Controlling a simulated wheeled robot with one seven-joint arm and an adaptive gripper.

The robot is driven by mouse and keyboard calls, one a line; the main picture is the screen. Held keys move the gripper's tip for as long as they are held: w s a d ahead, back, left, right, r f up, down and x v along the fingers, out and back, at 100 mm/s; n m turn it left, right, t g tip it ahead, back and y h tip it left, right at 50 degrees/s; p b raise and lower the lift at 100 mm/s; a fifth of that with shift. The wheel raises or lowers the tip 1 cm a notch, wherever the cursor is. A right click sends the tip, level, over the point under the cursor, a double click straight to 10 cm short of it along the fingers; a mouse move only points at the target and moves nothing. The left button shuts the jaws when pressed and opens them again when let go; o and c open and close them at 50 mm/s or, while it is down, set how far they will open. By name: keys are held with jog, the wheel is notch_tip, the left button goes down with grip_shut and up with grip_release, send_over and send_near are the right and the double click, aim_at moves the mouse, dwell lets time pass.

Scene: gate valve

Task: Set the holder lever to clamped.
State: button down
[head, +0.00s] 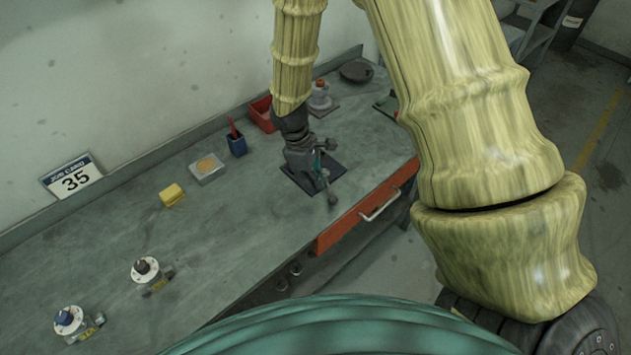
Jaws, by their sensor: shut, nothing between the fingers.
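The holder is a small green and grey fixture (320,166) on a dark square plate (300,182) on the bench. A grey bar with a rounded end (333,198) sticks out toward the bench's front edge; it looks like the holder lever. Another rounded grey end (331,144) shows at the back right of the fixture. My gripper (304,170) reaches down from above at the left of the fixture, shut and empty. It overlaps the fixture in view, so I cannot tell whether it touches it. The gripper hides part of the fixture, and I cannot read the lever's setting.
An orange drawer (345,226) is at the front edge. The bench middle is clear.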

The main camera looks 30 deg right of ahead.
jog(key=shift+p+v, duration=1.65)
jog(key=shift+v, duration=0.85)
jog(key=shift+w+d, duration=0.1)
